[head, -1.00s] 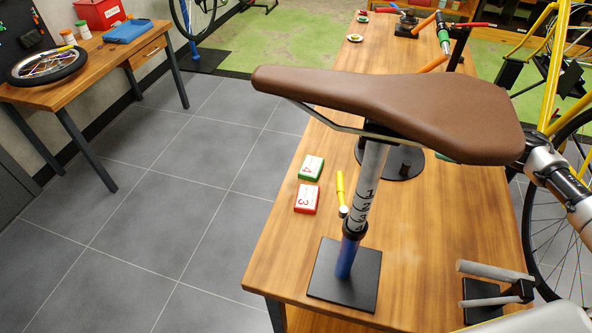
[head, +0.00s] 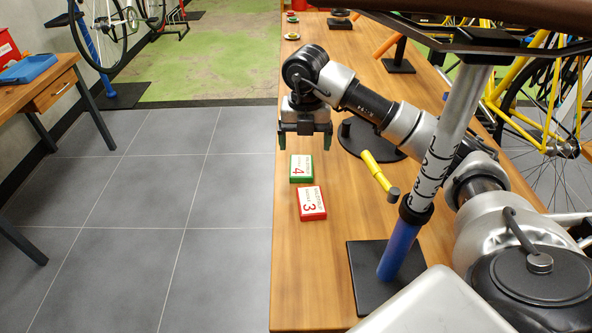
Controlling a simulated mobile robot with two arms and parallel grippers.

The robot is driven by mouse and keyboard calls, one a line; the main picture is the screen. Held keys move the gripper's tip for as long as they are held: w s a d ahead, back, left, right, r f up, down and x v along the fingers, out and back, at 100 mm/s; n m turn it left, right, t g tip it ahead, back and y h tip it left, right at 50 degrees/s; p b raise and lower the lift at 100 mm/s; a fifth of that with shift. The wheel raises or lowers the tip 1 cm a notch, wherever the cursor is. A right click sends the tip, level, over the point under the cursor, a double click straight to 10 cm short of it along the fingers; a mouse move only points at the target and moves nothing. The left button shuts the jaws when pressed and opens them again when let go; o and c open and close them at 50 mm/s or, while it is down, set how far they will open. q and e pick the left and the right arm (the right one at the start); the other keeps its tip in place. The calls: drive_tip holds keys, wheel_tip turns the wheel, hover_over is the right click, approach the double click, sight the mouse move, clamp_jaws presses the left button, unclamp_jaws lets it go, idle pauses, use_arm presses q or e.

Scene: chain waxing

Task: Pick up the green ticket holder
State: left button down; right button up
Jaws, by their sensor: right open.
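The green ticket holder (head: 301,169) is a small flat block with a white face marked 4. It lies on the wooden workbench near its left edge. The red ticket holder (head: 311,203), marked 3, lies just in front of it, close by. My right gripper (head: 304,142) is open, with its fingers pointing down, just beyond the green holder in the picture. Nothing shows between its fingers. Its exact height above the bench is hard to tell. My left gripper is not in view.
A seat post (head: 437,155) on a black base plate (head: 365,284) stands to the right, with a saddle (head: 500,18) overhead. A yellow-handled tool (head: 379,172) lies right of the holders. Floor is clear left of the workbench (head: 298,272).

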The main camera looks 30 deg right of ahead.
sight(301, 165)
drive_tip(key=shift+w+a+f, duration=0.1)
drive_tip(key=shift+w+f, duration=0.1)
drive_tip(key=shift+f, duration=1.6)
drive_tip(key=shift+w+a+f, duration=0.1)
drive_tip(key=shift+w+f, duration=0.05)
drive_tip(key=shift+f, duration=1.6)
drive_tip(key=c, duration=1)
drive_tip(key=shift+r, duration=0.15)
